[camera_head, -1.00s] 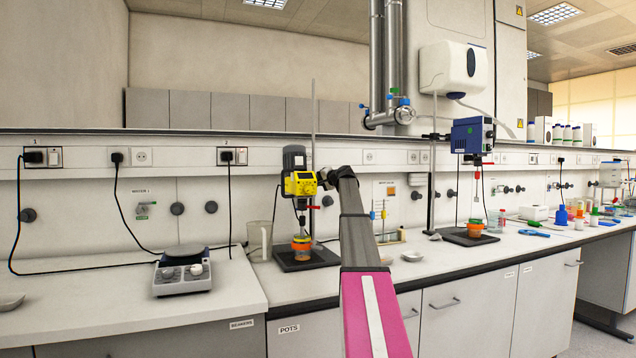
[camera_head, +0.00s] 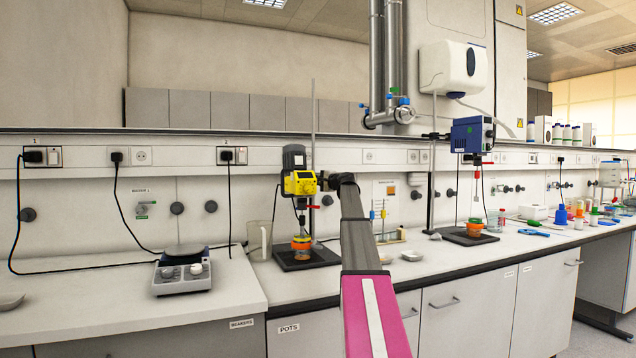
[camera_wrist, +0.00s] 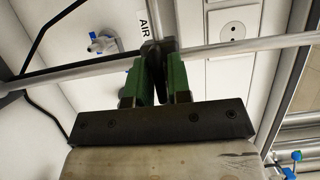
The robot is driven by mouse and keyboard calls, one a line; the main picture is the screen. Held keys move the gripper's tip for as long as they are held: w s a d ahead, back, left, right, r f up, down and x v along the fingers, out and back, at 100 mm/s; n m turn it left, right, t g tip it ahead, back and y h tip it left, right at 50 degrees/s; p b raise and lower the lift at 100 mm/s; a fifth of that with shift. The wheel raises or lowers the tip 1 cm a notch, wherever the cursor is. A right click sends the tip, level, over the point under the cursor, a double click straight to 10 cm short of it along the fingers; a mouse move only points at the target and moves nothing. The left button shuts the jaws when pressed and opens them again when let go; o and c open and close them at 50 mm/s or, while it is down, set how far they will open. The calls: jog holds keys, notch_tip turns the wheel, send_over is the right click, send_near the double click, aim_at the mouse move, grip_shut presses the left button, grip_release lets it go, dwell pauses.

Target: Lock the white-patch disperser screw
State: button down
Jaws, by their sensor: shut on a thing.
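A yellow and grey disperser (camera_head: 300,183) hangs on an upright rod (camera_head: 314,125) above an orange-banded pot (camera_head: 301,243). A blue disperser (camera_head: 470,135) stands farther right on its own stand. I cannot make out a white patch on either. My gripper (camera_head: 326,181) is at the right side of the yellow disperser, by the rod. In the wrist view its green fingers (camera_wrist: 160,72) are shut on a small dark part, seemingly the screw (camera_wrist: 155,50), beside the metal rod (camera_wrist: 240,48). The fingers mostly hide the screw, so its turn position cannot be told.
A hotplate stirrer (camera_head: 182,272) stands on the left bench and a clear jug (camera_head: 259,240) left of the yellow disperser. Small dishes (camera_head: 412,255) and a rack (camera_head: 390,236) lie to the right. Bottles and blue items crowd the far right. The bench's front edge is mostly clear.

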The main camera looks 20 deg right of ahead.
jog(key=shift+d, duration=0.1)
jog(key=c, duration=1.1)
grip_release()
jog(key=shift+o, duration=0.2)
jog(key=shift+s, duration=0.1)
jog(key=v, duration=1)
jog(key=shift+s, duration=0.3)
jog(key=shift+d+f, duration=0.1)
jog(key=shift+d, duration=0.1)
